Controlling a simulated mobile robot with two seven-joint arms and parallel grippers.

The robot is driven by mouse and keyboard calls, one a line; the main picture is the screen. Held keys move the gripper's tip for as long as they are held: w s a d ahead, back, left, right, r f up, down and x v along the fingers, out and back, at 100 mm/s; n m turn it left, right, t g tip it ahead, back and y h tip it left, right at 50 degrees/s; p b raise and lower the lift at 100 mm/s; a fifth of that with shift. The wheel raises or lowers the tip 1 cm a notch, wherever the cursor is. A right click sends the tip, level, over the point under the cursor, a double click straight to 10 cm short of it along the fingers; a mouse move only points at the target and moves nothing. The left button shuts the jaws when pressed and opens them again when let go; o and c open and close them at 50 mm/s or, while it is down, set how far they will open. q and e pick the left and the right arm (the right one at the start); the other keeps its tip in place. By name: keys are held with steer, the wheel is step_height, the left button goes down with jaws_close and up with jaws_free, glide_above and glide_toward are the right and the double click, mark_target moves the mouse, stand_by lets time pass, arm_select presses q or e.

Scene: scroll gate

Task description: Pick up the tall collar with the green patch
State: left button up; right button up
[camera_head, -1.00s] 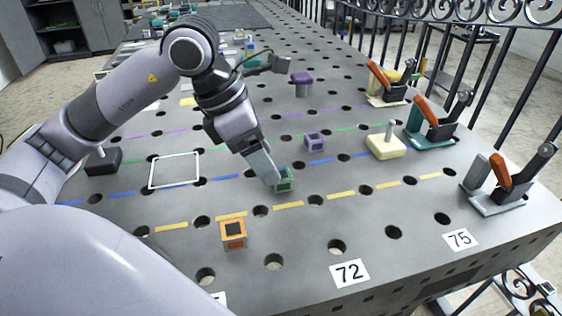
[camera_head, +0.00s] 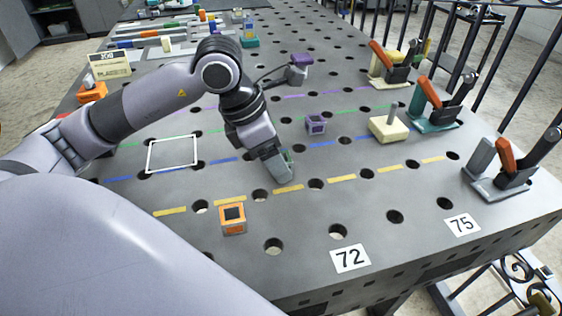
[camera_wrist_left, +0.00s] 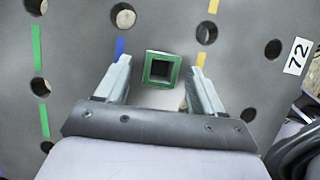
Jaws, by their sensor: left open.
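The green-rimmed square collar (camera_wrist_left: 161,69) stands on the table with its square opening facing up. In the left wrist view it lies between the tips of my left gripper (camera_wrist_left: 160,73), with a gap to each finger. The fingers are open. In the head view my left gripper (camera_head: 280,169) reaches down at the collar (camera_head: 289,158) and hides most of it. My right gripper does not show.
An orange block-like collar (camera_head: 233,218) and a purple collar (camera_head: 315,124) stand nearby. A cream block with a peg (camera_head: 388,128) and several toggle clamps (camera_head: 512,170) are at the right. A white square outline (camera_head: 172,154) marks the table at left.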

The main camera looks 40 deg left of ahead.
arm_select(q)
steer(key=c, duration=1.3)
steer(key=shift+o, duration=0.2)
steer(key=shift+r, duration=0.2)
